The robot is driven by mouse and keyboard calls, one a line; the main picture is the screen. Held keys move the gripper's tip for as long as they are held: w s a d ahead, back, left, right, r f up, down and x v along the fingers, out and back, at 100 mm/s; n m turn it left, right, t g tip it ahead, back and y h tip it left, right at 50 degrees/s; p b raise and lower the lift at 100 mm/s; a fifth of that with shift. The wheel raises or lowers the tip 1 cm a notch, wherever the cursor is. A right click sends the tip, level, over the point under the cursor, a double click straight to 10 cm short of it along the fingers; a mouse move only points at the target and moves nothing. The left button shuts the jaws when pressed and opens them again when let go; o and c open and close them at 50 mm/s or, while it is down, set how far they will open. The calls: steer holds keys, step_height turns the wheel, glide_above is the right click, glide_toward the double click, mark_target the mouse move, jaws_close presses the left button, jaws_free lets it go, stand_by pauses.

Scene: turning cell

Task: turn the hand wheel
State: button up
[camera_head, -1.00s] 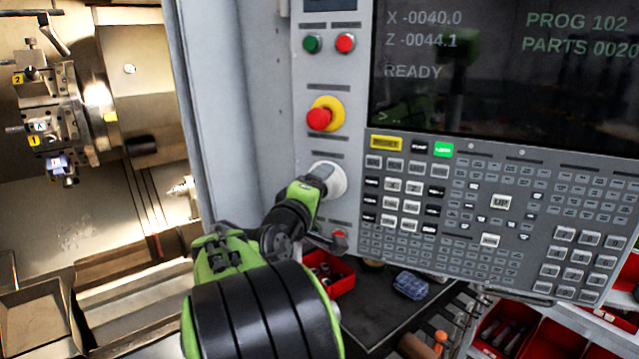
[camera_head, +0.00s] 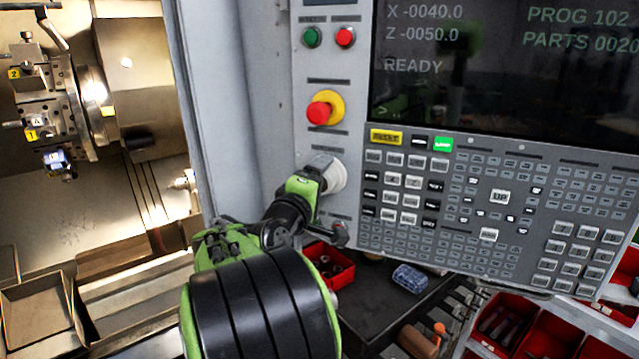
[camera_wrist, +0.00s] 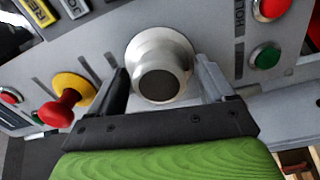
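The hand wheel (camera_wrist: 160,50) is a round silver knob with a dark front face, mounted on the grey control panel. In the wrist view my gripper (camera_wrist: 161,67) has one finger on each side of it, and both fingertips meet its rim. In the head view the pale edge of the hand wheel (camera_head: 337,176) shows behind my gripper (camera_head: 326,170), which hides most of it. The display (camera_head: 500,65) reads X -0040.0, Z -0050.0 and READY.
A red emergency stop (camera_head: 320,112) on a yellow ring sits just above the wheel. Green (camera_head: 312,37) and red (camera_head: 345,37) buttons are higher up. A keypad (camera_head: 480,200) lies to the right. Below are a dark shelf (camera_head: 375,315) and red bins (camera_head: 505,325).

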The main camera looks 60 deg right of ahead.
steer(key=shift+a, duration=0.1)
steer(key=a+b, duration=0.6)
steer(key=a, duration=0.9)
steer(key=shift+s+a+f, duration=0.15)
steer(key=shift+s+a, duration=0.15)
steer(key=shift+s, duration=0.1)
